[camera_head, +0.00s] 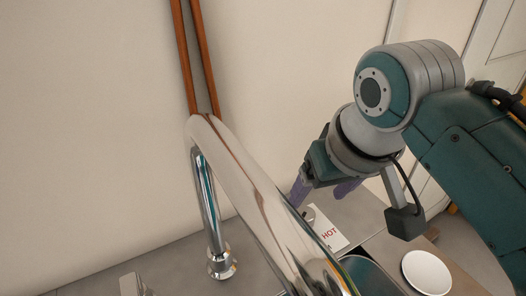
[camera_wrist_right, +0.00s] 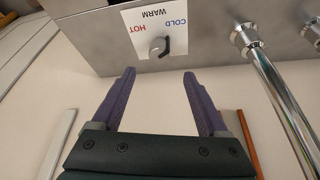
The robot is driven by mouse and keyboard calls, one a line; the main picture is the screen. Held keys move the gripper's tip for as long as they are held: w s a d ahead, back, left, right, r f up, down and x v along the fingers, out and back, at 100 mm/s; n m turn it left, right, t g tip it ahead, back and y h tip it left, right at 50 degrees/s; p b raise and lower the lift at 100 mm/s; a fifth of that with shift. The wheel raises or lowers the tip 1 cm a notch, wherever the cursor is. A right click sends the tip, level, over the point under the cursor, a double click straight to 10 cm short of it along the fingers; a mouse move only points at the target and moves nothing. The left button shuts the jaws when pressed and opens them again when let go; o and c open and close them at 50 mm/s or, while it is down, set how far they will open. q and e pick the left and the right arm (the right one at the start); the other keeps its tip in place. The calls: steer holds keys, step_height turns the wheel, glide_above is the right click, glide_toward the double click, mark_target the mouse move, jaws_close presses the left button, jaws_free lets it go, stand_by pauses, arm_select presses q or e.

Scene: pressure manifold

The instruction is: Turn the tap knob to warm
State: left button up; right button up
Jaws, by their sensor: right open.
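Which mark the knob points to is hard to tell. In the head view the HOT side of the label plate (camera_head: 330,234) shows, with the knob (camera_head: 308,213) beside the fingers. My right gripper (camera_head: 320,195) is open, with purple fingers. In the wrist view its fingertips (camera_wrist_right: 159,74) are spread to either side of the knob, a little short of it and apart from it. My left gripper is not in view.
A large chrome spout (camera_head: 245,185) crosses the head view's foreground, left of my right gripper. A chrome pipe (camera_wrist_right: 275,95) stands right of the fingers in the wrist view. A white round dish (camera_head: 426,272) lies at lower right. Copper pipes (camera_head: 195,55) run up the wall.

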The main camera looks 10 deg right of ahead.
mark_target(306, 215)
steer(key=b+x, duration=0.1)
steer(key=x, duration=0.2)
steer(key=b+x, duration=0.1)
steer(key=x, duration=0.1)
steer(key=b+x, duration=0.1)
steer(key=x, duration=0.2)
steer(key=shift+s+d+f, duration=0.15)
steer(key=shift+f, duration=0.6)
steer(key=shift+w, duration=0.25)
steer(key=c, duration=0.6)
jaws_close()
